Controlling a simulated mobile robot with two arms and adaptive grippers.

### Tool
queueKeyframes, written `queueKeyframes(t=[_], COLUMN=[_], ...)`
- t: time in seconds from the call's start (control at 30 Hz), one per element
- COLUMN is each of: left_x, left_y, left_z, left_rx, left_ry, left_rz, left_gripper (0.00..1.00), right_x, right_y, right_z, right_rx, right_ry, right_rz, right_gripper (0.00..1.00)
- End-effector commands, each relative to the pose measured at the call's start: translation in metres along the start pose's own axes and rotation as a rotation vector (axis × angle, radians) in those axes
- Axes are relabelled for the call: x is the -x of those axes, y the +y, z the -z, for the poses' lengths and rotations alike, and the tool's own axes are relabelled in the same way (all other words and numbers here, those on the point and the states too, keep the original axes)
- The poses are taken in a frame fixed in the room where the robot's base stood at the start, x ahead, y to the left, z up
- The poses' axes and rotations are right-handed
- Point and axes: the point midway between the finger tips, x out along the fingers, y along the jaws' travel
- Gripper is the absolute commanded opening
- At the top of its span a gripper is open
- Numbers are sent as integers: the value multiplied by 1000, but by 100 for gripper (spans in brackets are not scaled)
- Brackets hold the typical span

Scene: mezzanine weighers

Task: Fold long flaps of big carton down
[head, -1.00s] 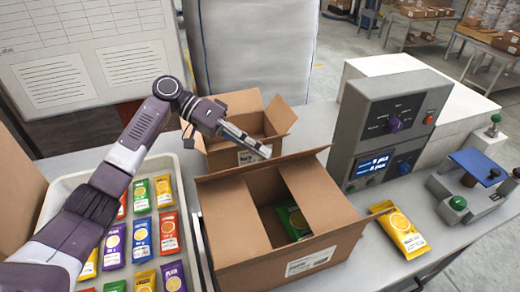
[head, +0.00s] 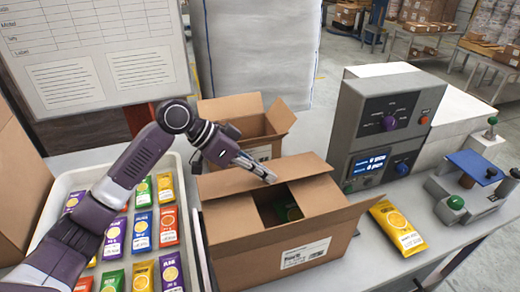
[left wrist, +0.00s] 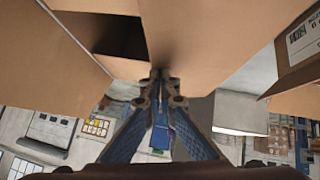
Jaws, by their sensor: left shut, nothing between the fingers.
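The big carton (head: 300,252) stands on the table with both short flaps folded inward, leaving a gap where a green packet (head: 290,212) shows inside. Its far long flap (head: 225,181) leans inward over the far ends of the short flaps. Its near long flap (head: 352,212) juts outward and shows nearly edge-on. My left gripper (head: 272,179) is shut and empty, its fingertips at the far flap, seemingly touching it. In the left wrist view the closed fingers (left wrist: 160,82) point at brown cardboard. My right gripper is not in view.
A smaller open carton (head: 240,135) stands behind. A tray (head: 188,235) of packets lies at left. A grey control box (head: 385,120) stands at right behind a yellow packet (head: 398,228). A blue-topped device (head: 478,165) is at far right.

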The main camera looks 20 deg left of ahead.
Motion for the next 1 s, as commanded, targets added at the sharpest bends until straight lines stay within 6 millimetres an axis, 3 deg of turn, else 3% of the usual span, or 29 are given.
queueKeyframes(t=[0.4,1.0], left_x=[-17,-21], left_y=[-3,-3], left_z=[-18,-21], left_rx=[-88,-86], left_ry=[-1,-2], left_rz=[89,87], left_gripper=[0,0], right_x=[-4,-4], right_y=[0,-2], right_z=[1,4], right_rx=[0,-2], right_ry=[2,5], right_rz=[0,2], right_gripper=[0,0])
